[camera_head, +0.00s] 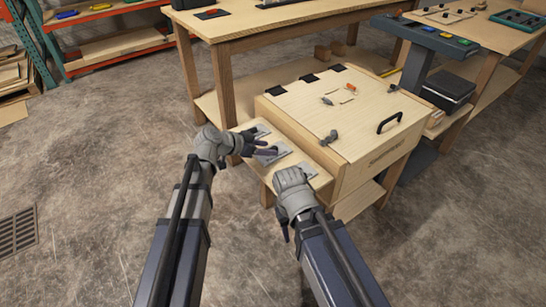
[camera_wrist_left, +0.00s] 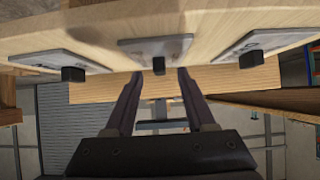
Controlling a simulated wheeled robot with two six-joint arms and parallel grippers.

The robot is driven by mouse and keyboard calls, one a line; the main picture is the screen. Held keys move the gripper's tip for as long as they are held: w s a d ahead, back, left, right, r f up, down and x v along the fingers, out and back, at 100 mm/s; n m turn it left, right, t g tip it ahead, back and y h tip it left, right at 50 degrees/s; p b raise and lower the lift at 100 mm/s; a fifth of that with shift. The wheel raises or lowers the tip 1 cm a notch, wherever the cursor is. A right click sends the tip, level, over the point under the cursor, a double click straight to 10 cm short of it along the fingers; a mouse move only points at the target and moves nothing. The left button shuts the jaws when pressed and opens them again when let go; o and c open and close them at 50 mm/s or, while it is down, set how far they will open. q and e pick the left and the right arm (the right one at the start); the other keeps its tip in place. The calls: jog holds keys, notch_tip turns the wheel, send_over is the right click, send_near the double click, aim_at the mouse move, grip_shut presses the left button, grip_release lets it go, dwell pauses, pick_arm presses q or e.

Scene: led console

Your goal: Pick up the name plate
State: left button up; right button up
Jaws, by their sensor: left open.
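Three flat grey plates lie on the low front ledge of the wooden console: a far one (camera_head: 262,130), a middle one (camera_head: 281,150) and a near one (camera_head: 307,170). I cannot tell which is the name plate. In the left wrist view each plate carries a small black block; the middle plate (camera_wrist_left: 155,44) has its block (camera_wrist_left: 158,66) in line with the gap between my fingers. My left gripper (camera_head: 268,149) is open at the middle plate, with no visible hold on it. My right gripper (camera_head: 284,229) hangs by the ledge's near end, its fingers mostly hidden.
The console top (camera_head: 310,115) holds a black handle (camera_head: 390,122), a grey knob (camera_head: 329,137) and small loose parts. Dark lettering marks its front face. A workbench (camera_head: 270,30) stands behind, orange shelving (camera_head: 115,48) at back left.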

pick_arm(q)
jog(key=shift+x, duration=1)
grip_shut()
